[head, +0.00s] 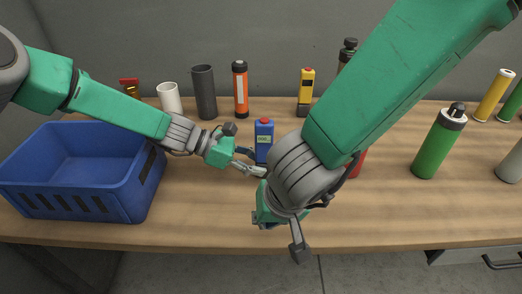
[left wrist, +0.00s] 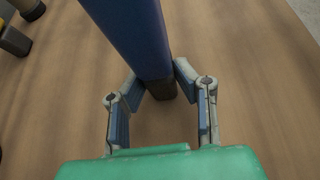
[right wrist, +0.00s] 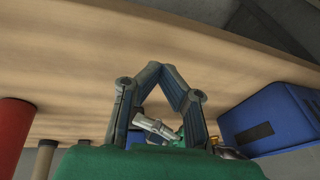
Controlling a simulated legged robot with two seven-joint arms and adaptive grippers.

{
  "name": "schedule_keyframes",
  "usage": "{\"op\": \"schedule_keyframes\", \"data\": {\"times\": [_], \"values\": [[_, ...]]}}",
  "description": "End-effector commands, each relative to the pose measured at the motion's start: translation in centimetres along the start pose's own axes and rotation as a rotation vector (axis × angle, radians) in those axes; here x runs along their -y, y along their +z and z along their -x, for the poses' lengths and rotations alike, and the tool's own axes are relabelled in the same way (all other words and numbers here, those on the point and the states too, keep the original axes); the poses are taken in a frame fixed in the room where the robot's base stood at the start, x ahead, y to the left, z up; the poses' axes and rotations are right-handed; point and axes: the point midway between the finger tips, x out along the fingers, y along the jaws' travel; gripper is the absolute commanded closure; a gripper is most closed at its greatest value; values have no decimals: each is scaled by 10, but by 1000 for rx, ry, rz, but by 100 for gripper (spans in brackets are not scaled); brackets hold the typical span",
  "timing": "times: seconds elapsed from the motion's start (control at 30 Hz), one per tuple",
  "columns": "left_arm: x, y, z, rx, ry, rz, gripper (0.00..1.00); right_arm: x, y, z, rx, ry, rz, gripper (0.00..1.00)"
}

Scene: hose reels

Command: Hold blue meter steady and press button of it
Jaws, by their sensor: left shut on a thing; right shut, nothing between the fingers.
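The blue meter (head: 264,135) stands upright on the table in the head view, with a small greenish screen and a red top piece. Its lower part is partly hidden by my left gripper. My left gripper (head: 258,169) is shut on the meter from the left. The left wrist view shows its fingers (left wrist: 158,88) on both sides of the blue body (left wrist: 130,35). My right gripper (right wrist: 164,72) is shut and empty. In the head view its green palm is near the table's front, below the meter, and its fingertips are mostly hidden.
A blue crate (head: 75,181) stands at the left of the table (head: 200,217). Behind are a grey cup (head: 204,92), an orange-black flashlight (head: 240,90) and a yellow meter (head: 305,90). A red cylinder (head: 359,163) is partly behind my right arm; a green bottle (head: 440,142) stands right.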

Motion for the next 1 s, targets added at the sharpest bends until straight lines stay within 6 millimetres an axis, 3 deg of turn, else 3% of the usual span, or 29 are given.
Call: {"op": "schedule_keyframes", "data": {"times": [0.03, 0.1, 0.3, 0.5, 0.63, 0.77, 1.0], "values": [[0, 0, -1, 0, 0, 0, 91, 8, -25, 12, -39, -31, -27, 100], [0, 1, -1, 0, 0, 0, 91, 16, -56, 28, -86, -67, -56, 100], [0, 0, 0, 0, 0, -1, 91, 30, -137, 81, -215, -162, -140, 100], [0, 0, 1, 1, 0, -1, 91, 31, -199, 135, -314, -239, -208, 100], [0, 0, 1, 1, 0, -1, 91, 29, -222, 158, -353, -268, -233, 100], [0, 0, 1, 1, 0, -1, 91, 27, -232, 169, -371, -281, -245, 100], [0, 0, 1, 1, 0, -1, 91, 24, -228, 154, -373, -280, -243, 100]]}}
